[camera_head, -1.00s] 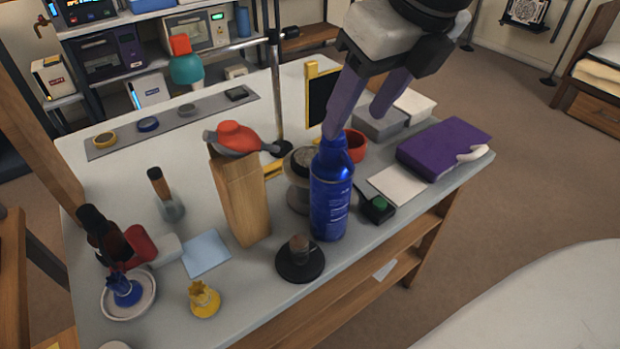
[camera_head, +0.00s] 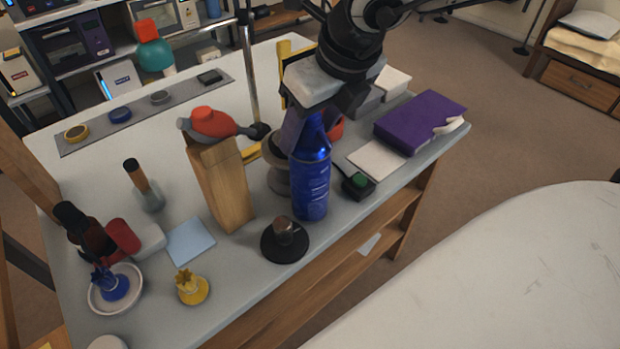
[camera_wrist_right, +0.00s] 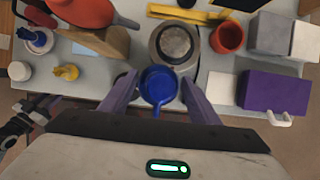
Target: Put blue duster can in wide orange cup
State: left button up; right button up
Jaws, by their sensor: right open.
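The blue duster can (camera_head: 311,180) stands upright near the table's front edge. My right gripper (camera_head: 306,137) is open and points down over the can's top, its fingers on either side of the can's upper part. In the right wrist view the can (camera_wrist_right: 158,86) is seen from above between the two spread fingers (camera_wrist_right: 158,80), with a visible gap on each side. The red-orange cup (camera_wrist_right: 228,37) stands behind and to the right of the can. In the head view it is mostly hidden behind the can and my gripper. My left gripper is not seen in the head view.
A wooden block (camera_head: 222,185) and a grey round pedestal (camera_head: 279,178) stand close to the can. A black base (camera_head: 285,241) with a knob is in front. A green-button box (camera_head: 358,186), white card (camera_head: 377,160) and purple case (camera_head: 419,120) lie to the right.

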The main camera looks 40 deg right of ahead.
grip_shut()
dwell(0.3)
jog(key=shift+r, duration=0.1)
